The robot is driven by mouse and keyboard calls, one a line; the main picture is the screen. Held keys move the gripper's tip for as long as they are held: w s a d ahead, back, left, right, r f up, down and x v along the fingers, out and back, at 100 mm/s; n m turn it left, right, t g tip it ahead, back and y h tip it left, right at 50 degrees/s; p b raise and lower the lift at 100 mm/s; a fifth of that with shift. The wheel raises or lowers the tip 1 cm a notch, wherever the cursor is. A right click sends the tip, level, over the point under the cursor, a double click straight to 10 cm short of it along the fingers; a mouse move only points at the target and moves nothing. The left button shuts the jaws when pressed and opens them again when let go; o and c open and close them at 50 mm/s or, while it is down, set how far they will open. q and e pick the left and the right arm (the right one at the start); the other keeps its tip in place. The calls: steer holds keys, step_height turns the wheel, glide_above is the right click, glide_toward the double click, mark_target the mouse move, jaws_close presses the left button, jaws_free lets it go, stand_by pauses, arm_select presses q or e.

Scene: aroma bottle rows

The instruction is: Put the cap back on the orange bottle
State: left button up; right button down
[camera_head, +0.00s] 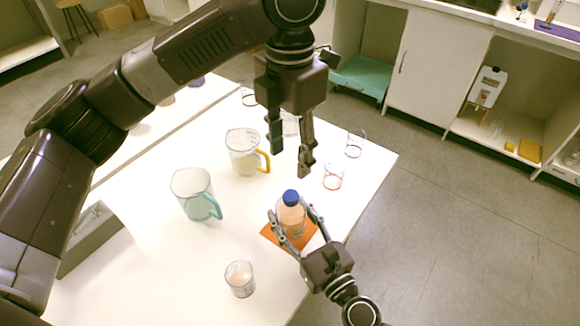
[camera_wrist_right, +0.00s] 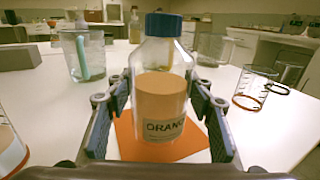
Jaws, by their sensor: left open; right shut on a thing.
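The orange bottle (camera_head: 291,222) is clear with orange contents and stands upright over an orange mat (camera_head: 270,236). It also shows in the right wrist view (camera_wrist_right: 160,95), with a label reading "ORAN" in part. The blue cap (camera_head: 291,197) sits on the bottle's neck, and it also shows in the right wrist view (camera_wrist_right: 163,24). I cannot tell how tightly it is seated. My right gripper (camera_head: 293,217) is shut around the bottle's body, one finger on each side. My left gripper (camera_head: 290,158) is open and empty, fingers pointing down, above and apart from the cap.
A teal-handled jug (camera_head: 193,196) and a yellow-handled jug (camera_head: 244,153) stand left of the bottle. A small beaker (camera_head: 239,280) is near the front. Glasses with a red ring (camera_head: 333,178) and a black ring (camera_head: 355,145) stand near the white table's right edge.

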stand_by(0.3)
steer(key=c, duration=0.9)
jaws_free()
steer(key=shift+o, duration=0.2)
steer(key=v, duration=1.2)
steer(key=shift+s, duration=0.1)
